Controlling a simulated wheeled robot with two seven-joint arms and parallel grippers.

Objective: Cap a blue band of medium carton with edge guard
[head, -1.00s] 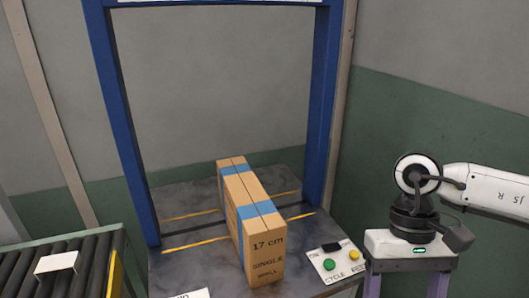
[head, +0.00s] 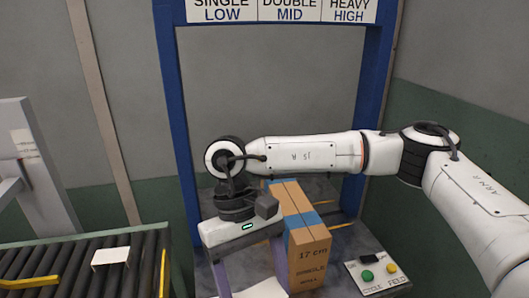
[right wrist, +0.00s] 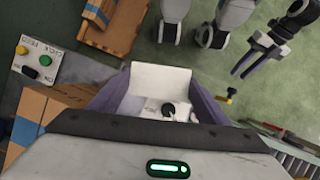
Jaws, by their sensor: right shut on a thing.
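The brown carton (head: 311,258), marked "17 cm" and "SINGLE", stands on the dark table inside the blue frame. A blue band (head: 303,219) crosses its top near the front; my right gripper partly covers the farther part. My right gripper (head: 248,275) points down at the left of the carton. In the right wrist view its purple fingers are shut on a white edge guard (right wrist: 160,80), with a pale, bent-looking face. The guard's lower part is hidden by the gripper body. My left gripper (right wrist: 262,58) shows in the right wrist view, its fingers apart and empty, away from the carton.
The blue frame (head: 176,130) has posts either side of the carton. A button panel (head: 377,274) with green and yellow buttons lies right of it. A roller conveyor (head: 70,265) with a white plate (head: 111,256) is at left. A cardboard tray (right wrist: 110,32) shows in the right wrist view.

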